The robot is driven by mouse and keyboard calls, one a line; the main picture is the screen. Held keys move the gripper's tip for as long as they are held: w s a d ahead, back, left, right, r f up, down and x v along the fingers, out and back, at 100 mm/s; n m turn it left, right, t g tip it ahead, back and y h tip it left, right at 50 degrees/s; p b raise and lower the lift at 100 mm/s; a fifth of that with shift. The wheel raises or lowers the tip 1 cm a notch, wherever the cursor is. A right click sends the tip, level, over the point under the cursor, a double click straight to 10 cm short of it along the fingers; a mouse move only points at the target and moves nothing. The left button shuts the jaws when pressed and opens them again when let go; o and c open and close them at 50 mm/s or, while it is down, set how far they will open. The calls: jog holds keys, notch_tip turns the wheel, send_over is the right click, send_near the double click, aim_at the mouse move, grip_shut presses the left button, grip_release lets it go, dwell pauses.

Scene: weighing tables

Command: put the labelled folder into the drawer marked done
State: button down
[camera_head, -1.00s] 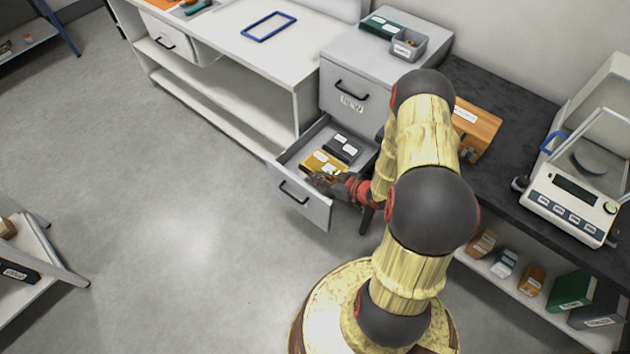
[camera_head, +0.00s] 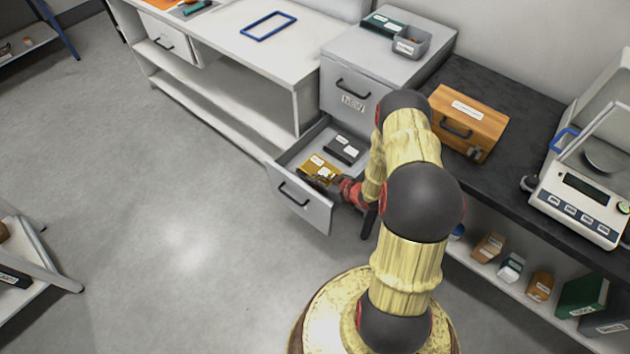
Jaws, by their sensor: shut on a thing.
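A yellow folder (camera_head: 316,166) with a white label is inside the open lower drawer (camera_head: 290,202) of the grey cabinet. My gripper (camera_head: 325,178) reaches over the drawer's right side and is shut on the yellow folder at its near edge. A dark labelled box or folder (camera_head: 343,149) lies in the same drawer, behind the yellow one. The upper drawer (camera_head: 348,97) is shut and bears a label that seems to read "NEW". Any mark on the lower drawer's front cannot be made out. My fingertips are small and partly hidden.
A wooden box (camera_head: 468,118) and a balance (camera_head: 580,200) stand on the dark counter at right, with several labelled items on the shelf below. The floor left of the drawer is clear.

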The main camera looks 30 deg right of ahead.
jog(key=shift+f+b, duration=0.4)
jog(key=shift+f, duration=0.1)
jog(key=shift+f, duration=0.1)
